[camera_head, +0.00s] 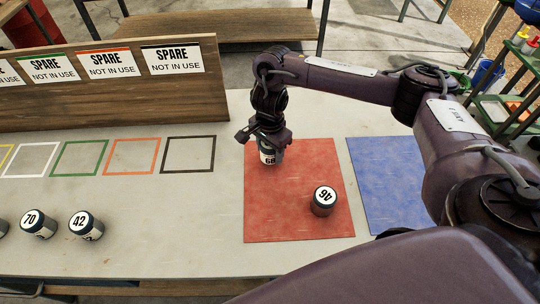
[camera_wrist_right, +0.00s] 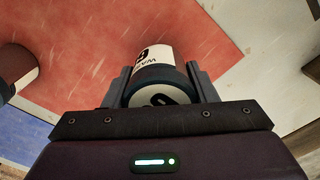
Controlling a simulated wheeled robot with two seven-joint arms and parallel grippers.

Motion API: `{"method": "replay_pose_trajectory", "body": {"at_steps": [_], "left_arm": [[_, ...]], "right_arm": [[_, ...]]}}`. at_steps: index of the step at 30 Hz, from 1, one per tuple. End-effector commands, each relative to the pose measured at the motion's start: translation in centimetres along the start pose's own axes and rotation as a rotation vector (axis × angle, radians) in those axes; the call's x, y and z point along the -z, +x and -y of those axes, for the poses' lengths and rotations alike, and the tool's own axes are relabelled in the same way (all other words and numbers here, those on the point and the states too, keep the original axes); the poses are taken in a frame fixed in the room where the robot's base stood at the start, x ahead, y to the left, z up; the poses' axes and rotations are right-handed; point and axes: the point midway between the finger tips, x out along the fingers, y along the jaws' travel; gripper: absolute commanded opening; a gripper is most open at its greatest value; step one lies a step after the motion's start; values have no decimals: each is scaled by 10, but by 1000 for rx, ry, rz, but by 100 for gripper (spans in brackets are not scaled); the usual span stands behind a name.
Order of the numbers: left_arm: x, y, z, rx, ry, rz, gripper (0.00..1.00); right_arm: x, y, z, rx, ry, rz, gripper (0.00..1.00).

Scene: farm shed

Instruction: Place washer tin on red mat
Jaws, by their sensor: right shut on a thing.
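My right gripper (camera_head: 266,138) is shut on a white-labelled tin with a dark lid, the washer tin (camera_head: 269,157). It holds the tin upright over the back left part of the red mat (camera_head: 290,212). I cannot tell whether the tin's base touches the mat. In the right wrist view the tin (camera_wrist_right: 154,58) sits between the two fingers, its label starting with "WA", with red mat behind it. Another dark-lidded tin (camera_head: 323,201) stands on the mat's right part. My left gripper is not in view.
A blue mat (camera_head: 385,180) lies to the right. Tins numbered 70 (camera_head: 38,224) and 42 (camera_head: 86,226) lie at the front left. Coloured outline squares, including a black one (camera_head: 188,155), line the table before a wooden board (camera_head: 110,95) with "SPARE" signs.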

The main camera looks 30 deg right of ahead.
Motion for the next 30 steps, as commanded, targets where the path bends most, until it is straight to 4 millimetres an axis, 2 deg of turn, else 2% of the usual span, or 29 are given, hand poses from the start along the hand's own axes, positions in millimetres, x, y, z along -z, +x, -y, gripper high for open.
{"method": "replay_pose_trajectory", "body": {"at_steps": [1, 4, 17, 18, 22, 30], "left_arm": [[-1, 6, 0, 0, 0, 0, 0], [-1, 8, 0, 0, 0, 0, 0], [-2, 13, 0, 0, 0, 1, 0], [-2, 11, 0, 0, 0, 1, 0], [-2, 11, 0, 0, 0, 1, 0], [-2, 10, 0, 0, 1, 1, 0]], "right_arm": [[-2, 12, -1, -2, 1, 4, 27], [-1, 22, -1, -2, 2, 3, 27], [0, 28, 0, 0, 0, 0, 27], [0, 26, 0, 0, 0, 0, 56], [0, 26, 0, -1, 0, 0, 73], [0, 26, 0, -1, 0, 0, 74]]}}
